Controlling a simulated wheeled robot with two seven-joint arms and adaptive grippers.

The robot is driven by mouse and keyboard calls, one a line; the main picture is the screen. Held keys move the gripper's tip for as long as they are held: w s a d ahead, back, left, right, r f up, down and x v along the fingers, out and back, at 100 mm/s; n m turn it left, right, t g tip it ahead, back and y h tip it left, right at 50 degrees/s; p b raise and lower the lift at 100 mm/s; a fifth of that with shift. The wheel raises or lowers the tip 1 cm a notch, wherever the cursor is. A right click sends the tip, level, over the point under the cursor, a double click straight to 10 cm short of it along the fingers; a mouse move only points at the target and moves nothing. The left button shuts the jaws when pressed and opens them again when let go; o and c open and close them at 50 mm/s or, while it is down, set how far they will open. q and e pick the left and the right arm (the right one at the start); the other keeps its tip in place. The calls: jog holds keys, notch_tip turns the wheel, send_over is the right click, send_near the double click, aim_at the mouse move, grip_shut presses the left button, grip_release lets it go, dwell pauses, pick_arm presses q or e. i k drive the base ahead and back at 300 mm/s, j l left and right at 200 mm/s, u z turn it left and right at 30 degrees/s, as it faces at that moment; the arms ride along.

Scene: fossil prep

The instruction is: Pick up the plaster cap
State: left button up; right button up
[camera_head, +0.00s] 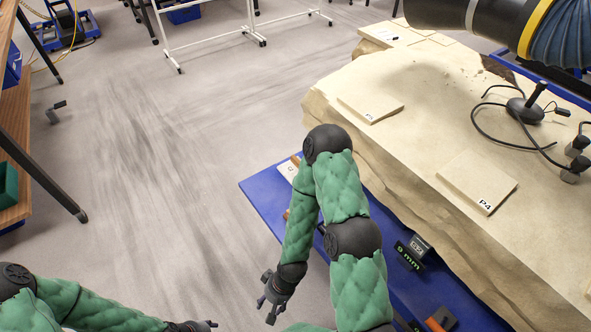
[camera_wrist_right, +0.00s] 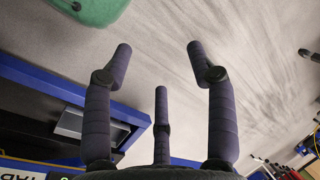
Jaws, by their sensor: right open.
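Pale flat slabs lie on top of the big plaster-coloured block (camera_head: 430,100). My right gripper (camera_head: 266,300) hangs low over the floor, left of the blue platform and well away from the slabs. In the right wrist view its fingers (camera_wrist_right: 160,68) are spread with nothing between them. My left gripper (camera_head: 205,325) is at the bottom edge, partly cut off and too small to read.
The blue platform (camera_head: 262,192) under the block carries tools and a 9 mm display (camera_head: 409,256). A black device with cables (camera_head: 525,110) and a large dark hose (camera_head: 560,40) occupy the block's far right. The floor (camera_head: 150,150) at left is open.

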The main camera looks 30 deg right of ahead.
aim_at(289, 169)
jog(key=z, duration=3.6)
jog(key=u, duration=2.45)
jog(key=j+z, duration=0.15)
jog(key=z, duration=0.3)
jog(key=i+j+z, duration=0.1)
jog(key=z, duration=0.4)
jog(key=j+z, duration=0.25)
jog(key=z, duration=0.2)
jog(key=j+z, duration=0.2)
jog(key=z, duration=0.3)
jog(key=k+j+z, duration=0.15)
jog(key=j, duration=0.3)
jog(key=k+j+z, duration=0.15)
jog(key=j, duration=0.25)
jog(key=k+j+z, duration=0.15)
jog(key=j, duration=0.3)
jog(key=k+j+z, duration=0.1)
jog(key=j, duration=0.3)
jog(key=k+j+z, duration=0.15)
jog(key=j, duration=0.2)
jog(key=k+j+z, duration=0.15)
jog(key=j, duration=0.25)
jog(key=k, duration=0.1)
